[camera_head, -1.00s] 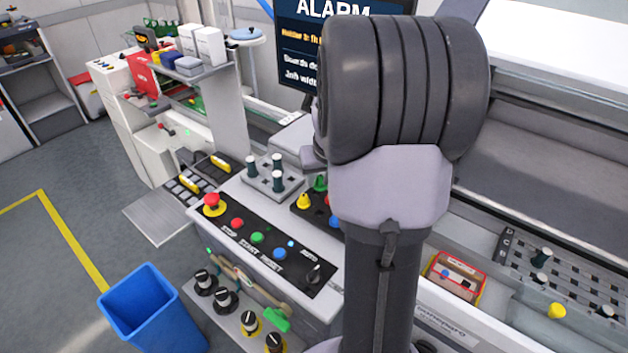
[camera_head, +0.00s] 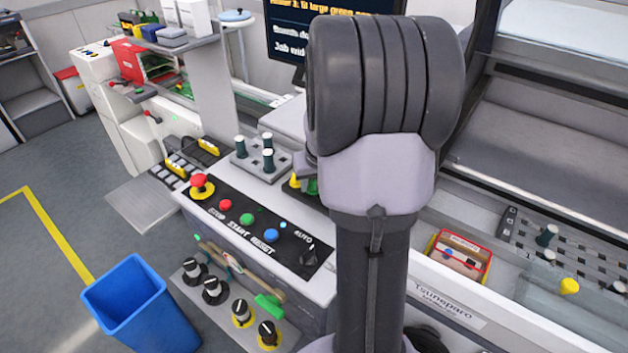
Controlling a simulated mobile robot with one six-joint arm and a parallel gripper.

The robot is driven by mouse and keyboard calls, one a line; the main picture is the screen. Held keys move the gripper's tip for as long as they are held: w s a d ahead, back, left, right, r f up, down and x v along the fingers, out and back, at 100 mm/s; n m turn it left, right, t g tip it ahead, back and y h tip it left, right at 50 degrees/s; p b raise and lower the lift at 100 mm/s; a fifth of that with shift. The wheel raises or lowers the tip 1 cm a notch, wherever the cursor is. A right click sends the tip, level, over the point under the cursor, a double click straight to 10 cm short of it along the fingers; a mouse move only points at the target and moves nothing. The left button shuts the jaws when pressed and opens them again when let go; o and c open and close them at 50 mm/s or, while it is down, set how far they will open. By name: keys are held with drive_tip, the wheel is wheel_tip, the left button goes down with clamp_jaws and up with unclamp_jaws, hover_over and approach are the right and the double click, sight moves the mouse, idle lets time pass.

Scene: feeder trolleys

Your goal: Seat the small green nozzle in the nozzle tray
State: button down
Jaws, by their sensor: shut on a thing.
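My arm stands across the middle of the view, and my gripper is hidden behind it. A green nozzle (camera_head: 312,187) and a yellow nozzle (camera_head: 295,182) show just left of my arm, at the back edge of the white console. The dark tray around them is almost wholly covered by my arm. I cannot tell whether this green nozzle sits in the tray or is held, nor its size class. A grey block (camera_head: 243,168) with three dark green pegs stands to the left of them.
The console's button panel (camera_head: 250,226) lies in front, with a red stop button (camera_head: 200,184). A red-rimmed box (camera_head: 465,238) and a slotted plate (camera_head: 520,231) lie right of my arm. A blue bin (camera_head: 112,312) stands on the floor. A screen (camera_head: 285,42) stands behind.

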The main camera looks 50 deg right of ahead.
drive_tip(key=shift+f, duration=0.35)
drive_tip(key=shift+r, duration=0.1)
drive_tip(key=c, duration=0.6)
unclamp_jaws()
wheel_tip(320, 180, up, 8)
drive_tip(key=p, duration=0.6)
drive_tip(key=shift+r, duration=0.1)
